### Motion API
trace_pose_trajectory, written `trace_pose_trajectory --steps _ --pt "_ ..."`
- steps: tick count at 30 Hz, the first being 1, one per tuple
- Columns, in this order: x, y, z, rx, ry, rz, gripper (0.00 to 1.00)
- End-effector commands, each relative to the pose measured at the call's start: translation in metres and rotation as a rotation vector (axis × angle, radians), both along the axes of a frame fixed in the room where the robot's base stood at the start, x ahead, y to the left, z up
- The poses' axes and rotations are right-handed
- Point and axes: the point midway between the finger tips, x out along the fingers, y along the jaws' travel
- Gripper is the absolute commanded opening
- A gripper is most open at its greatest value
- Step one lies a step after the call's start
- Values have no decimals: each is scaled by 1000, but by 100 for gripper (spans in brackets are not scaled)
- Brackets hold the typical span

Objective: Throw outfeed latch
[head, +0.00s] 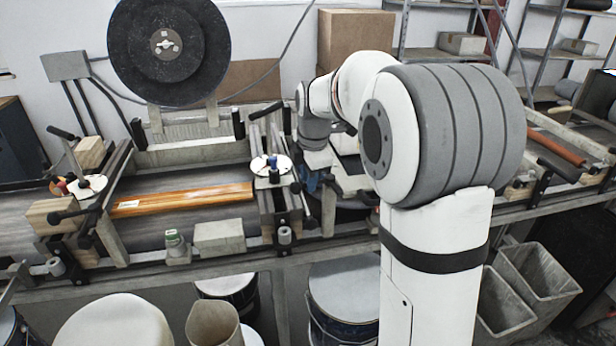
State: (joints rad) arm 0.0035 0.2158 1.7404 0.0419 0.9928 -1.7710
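An orange-brown lacquered board (182,199) lies flat on the grey conveyor belt (150,236), between two clamp-like stations. The right station (268,205) has a white round plate (271,167) with small blue, red and dark knobs, and black-knobbed levers. A black-handled lever (265,110) slants up behind it. The left station (92,192) has a similar plate and levers. I cannot tell which lever is the outfeed latch. My arm reaches away to the left, and its wrist (314,130) is just right of the right station. My gripper's fingers cannot be made out there.
A large black disc (168,48) stands behind the belt. Drums and bins (528,282) stand below. A reddish-brown roller (556,146) lies at the right. Cardboard boxes (352,36) stand behind my arm.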

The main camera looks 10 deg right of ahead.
Motion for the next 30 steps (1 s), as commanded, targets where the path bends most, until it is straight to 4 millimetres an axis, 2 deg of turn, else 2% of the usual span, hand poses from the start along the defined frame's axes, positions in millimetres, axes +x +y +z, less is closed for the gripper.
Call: trace_pose_trajectory --steps 1,8,24,30 --pt "0 0 0 0 0 0 19" --pt "0 -1 0 0 0 -1 1" --pt "0 2 1 1 -1 8 0" --pt "-4 15 0 3 -2 83 0"
